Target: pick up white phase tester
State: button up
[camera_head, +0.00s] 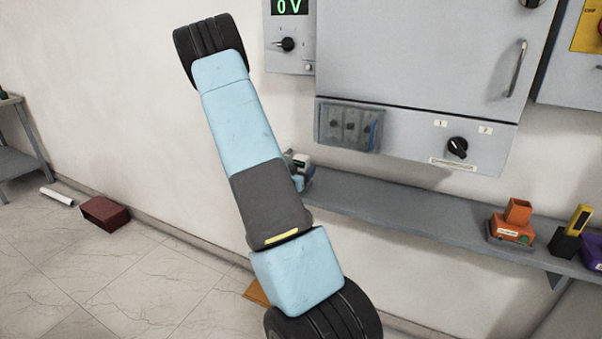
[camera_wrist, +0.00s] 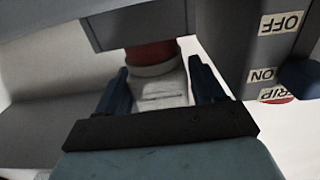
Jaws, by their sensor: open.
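In the wrist view, a white body with a reddish-brown band, which may be the white phase tester (camera_wrist: 160,90), shows between the two dark blue fingers of my gripper (camera_wrist: 158,66). The fingers are apart, one on each side of it. I cannot tell whether either finger touches it. In the head view, a small white and grey thing (camera_head: 301,160) shows at the left end of the wall shelf, mostly hidden behind my arm.
The grey wall shelf (camera_head: 400,205) holds an orange device (camera_head: 512,232), a yellow and black tool (camera_head: 574,232) and a purple item (camera_head: 593,252) at right. A grey cabinet (camera_head: 420,60) hangs above. A red box (camera_head: 105,213) and white tube (camera_head: 57,195) lie on the floor.

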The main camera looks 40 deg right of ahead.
jog(key=c, duration=0.9)
jog(key=shift+o, duration=0.2)
jog(key=shift+r, duration=0.1)
